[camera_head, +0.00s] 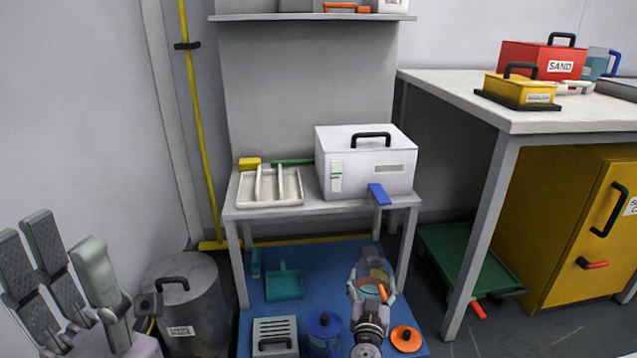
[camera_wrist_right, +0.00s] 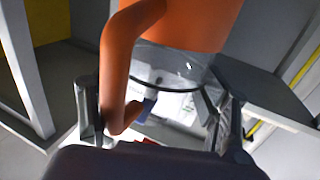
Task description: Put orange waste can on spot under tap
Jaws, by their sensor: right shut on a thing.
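The orange waste can (camera_wrist_right: 195,22) fills the top of the right wrist view, with a large orange handle and a clear part below its orange band. In the head view, the held can (camera_head: 374,268) shows small and partly covered by my right gripper (camera_head: 371,291), which is shut on it above the blue mat (camera_head: 300,250). A blue tap (camera_head: 378,194) sticks out from the white box (camera_head: 340,160) on the small table, behind and above the can. The spot under the tap cannot be made out. My left gripper (camera_head: 66,240) is open and empty at the far left.
An orange disc (camera_head: 405,338) with a dark centre and a blue-lidded can (camera_head: 324,330) are near my right gripper. A grey bin (camera_head: 185,300) stands left. The small table's legs (camera_head: 408,250) and the large table (camera_head: 480,230) bound the mat area.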

